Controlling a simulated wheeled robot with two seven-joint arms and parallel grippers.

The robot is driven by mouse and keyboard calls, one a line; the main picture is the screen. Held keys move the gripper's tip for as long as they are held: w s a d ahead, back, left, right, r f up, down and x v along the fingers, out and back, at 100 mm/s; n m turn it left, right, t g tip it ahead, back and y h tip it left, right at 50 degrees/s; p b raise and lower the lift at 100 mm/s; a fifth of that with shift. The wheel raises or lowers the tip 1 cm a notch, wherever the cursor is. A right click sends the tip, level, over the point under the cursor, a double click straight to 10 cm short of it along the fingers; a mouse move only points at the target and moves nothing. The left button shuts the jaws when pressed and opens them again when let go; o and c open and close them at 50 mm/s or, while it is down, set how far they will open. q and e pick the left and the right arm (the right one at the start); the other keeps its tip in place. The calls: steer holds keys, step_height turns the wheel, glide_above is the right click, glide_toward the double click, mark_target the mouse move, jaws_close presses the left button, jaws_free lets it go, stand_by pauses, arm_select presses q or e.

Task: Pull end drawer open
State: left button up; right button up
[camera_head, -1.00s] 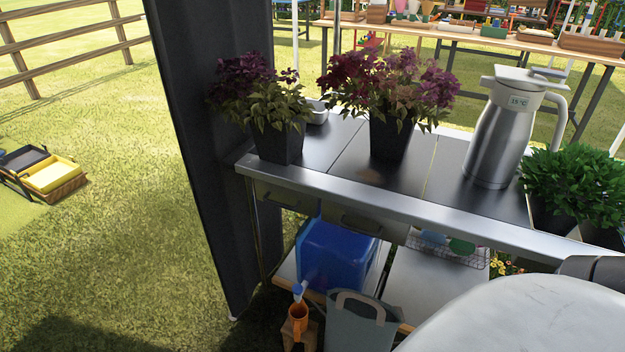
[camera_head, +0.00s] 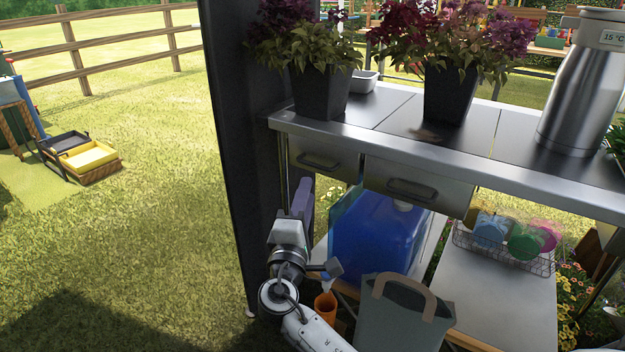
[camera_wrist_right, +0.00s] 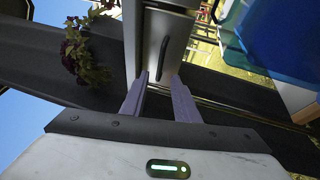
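The end drawer (camera_head: 322,158) is the leftmost one under the steel counter, with a dark bar handle (camera_head: 319,162). It looks closed. In the right wrist view the drawer front (camera_wrist_right: 178,45) and its handle (camera_wrist_right: 163,57) appear turned on their side. My right gripper (camera_head: 303,190) is just below and left of this drawer in the head view. In the right wrist view its two purple fingers (camera_wrist_right: 160,80) are apart with nothing between them, and the handle lies ahead of the gap, apart from the tips. My left gripper is not in view.
A second drawer (camera_head: 418,183) sits right of the end drawer. Flowerpots (camera_head: 321,92) and a steel jug (camera_head: 580,95) stand on the counter. A dark post (camera_head: 236,150) is close left of my arm. A blue container (camera_head: 375,235) and grey bag (camera_head: 403,320) are below.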

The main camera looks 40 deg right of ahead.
mark_target(335, 162)
steer(key=x, duration=0.8)
steer(key=shift+w+b, duration=0.15)
steer(key=shift+b, duration=0.3)
steer(key=shift+d, duration=0.1)
jaws_close()
